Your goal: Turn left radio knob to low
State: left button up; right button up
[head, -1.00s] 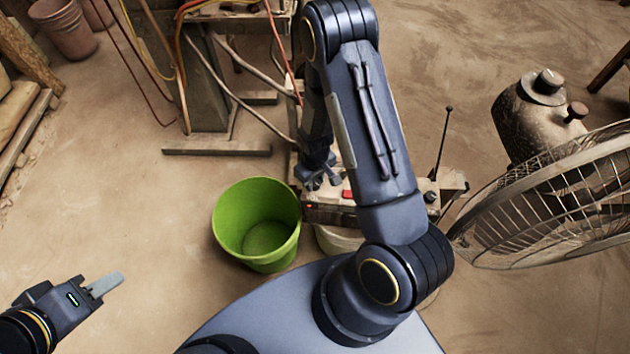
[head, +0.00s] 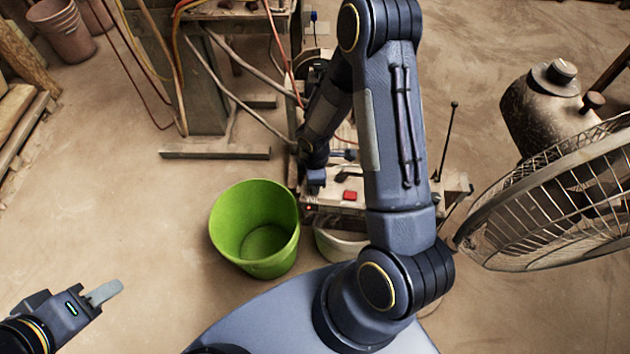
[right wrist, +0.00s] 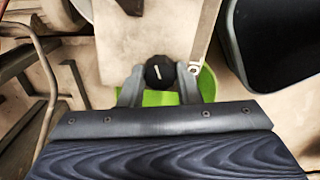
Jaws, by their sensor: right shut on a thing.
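The radio (head: 338,183) stands low near the middle of the head view, partly hidden behind my right arm. It has a red button (head: 350,196) and a pale, dusty top. In the right wrist view, a black round knob (right wrist: 160,72) with a white pointer line sits between the two fingers of my right gripper (right wrist: 160,85). The line points nearly straight up in that view, tilted slightly left. My right gripper is shut on this knob. My left gripper (head: 103,293) is far off at the lower left, seen edge-on and away from the radio.
A green bucket (head: 222,235) stands just left of the radio, and a pale bucket (head: 340,245) is below it. A thin antenna (head: 448,140) rises at the radio's right. A large caged fan (head: 560,190) stands at right. Hoses hang at the upper left.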

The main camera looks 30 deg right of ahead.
jog(key=n, duration=0.3)
jog(key=shift+n, duration=0.4)
jog(key=n, duration=0.2)
jog(key=shift+r+n+p, duration=0.1)
jog(key=shift+n+p, duration=0.2)
jog(key=shift+n, duration=0.1)
jog(key=n+p, duration=0.1)
jog(key=n, duration=0.2)
jog(key=shift+n+p, duration=0.6)
jog(key=shift+n, duration=1.2)
jog(key=o, duration=1)
